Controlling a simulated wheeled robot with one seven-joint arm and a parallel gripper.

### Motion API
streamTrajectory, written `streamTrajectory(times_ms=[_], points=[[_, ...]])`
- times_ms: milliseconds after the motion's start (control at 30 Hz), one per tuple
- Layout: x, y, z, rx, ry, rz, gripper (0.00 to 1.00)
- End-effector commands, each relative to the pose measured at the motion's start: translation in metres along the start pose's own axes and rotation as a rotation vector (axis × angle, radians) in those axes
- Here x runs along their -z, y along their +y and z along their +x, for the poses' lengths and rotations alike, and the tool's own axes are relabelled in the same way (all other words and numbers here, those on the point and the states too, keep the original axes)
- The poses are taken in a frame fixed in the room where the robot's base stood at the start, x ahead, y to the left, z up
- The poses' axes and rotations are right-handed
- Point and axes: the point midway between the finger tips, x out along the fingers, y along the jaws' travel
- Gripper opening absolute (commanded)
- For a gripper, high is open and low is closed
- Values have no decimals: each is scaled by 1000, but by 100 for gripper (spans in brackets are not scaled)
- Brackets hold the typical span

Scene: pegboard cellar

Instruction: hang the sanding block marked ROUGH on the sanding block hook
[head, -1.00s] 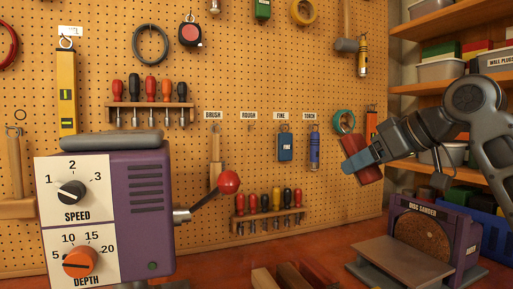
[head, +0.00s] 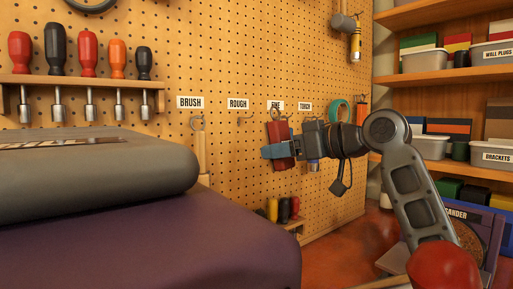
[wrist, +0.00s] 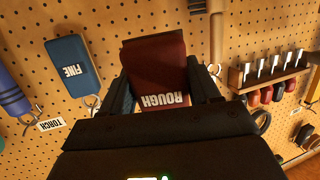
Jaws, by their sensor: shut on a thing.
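My gripper (head: 279,151) is shut on the dark red sanding block (head: 280,133), with a blue finger across its front, in front of the pegboard. In the wrist view the block (wrist: 155,62) sits between the fingers and its ROUGH lettering reads upside down. The small sanding block hook (head: 244,120) under the ROUGH label (head: 238,104) is bare, to the left of the held block.
A purple machine (head: 200,225) with a grey top (head: 100,175) fills the lower left. A brush (head: 201,150) hangs left of the bare hook. A screwdriver rack (head: 80,85) is at upper left; shelves stand at right.

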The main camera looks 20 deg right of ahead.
Motion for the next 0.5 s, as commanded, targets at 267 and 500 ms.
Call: streamTrajectory(times_ms=[267, 500], points=[[1, 2, 6, 0, 6, -1, 0], [2, 5, 18, 0, 5, -1, 0]])
